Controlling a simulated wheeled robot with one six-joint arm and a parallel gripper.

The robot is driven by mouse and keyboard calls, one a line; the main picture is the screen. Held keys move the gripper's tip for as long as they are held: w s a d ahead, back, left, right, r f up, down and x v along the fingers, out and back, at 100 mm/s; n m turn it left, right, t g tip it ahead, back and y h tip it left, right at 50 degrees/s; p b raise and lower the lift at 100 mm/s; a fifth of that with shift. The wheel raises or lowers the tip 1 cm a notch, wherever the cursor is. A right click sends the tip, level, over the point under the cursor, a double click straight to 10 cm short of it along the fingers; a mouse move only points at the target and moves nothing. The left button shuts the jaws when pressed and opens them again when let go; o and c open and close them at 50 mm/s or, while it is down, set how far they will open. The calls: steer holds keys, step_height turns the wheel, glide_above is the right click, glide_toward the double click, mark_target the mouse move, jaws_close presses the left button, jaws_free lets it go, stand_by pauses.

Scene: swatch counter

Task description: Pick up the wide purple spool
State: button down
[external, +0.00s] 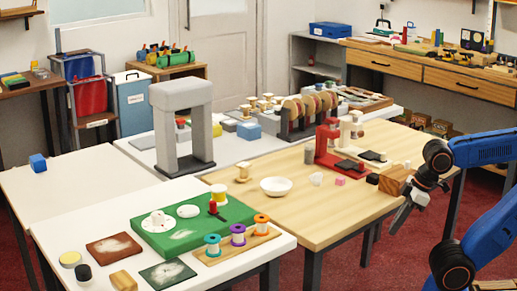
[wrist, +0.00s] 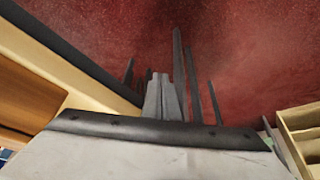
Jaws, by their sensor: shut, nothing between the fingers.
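A purple spool (external: 238,235) stands upright on a wooden strip (external: 209,259) on the white table at the front. A teal spool (external: 212,246) stands to its left and an orange spool (external: 261,224) to its right on the same strip. My gripper (external: 398,220) is at the right, beyond the wooden table's right edge, far from the spools. Its fingers are together and empty. In the wrist view my gripper (wrist: 160,85) points over the red floor, and no spool shows there.
A green board (external: 165,236) with white discs lies behind the strip. A wooden block (external: 393,180) sits at the table edge near my gripper. A white bowl (external: 276,186) and a red stand (external: 327,150) are on the wooden table (external: 325,215), whose front part is clear.

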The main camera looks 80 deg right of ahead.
steer(key=c, duration=2.5)
jaws_free()
steer(key=o, duration=1.3)
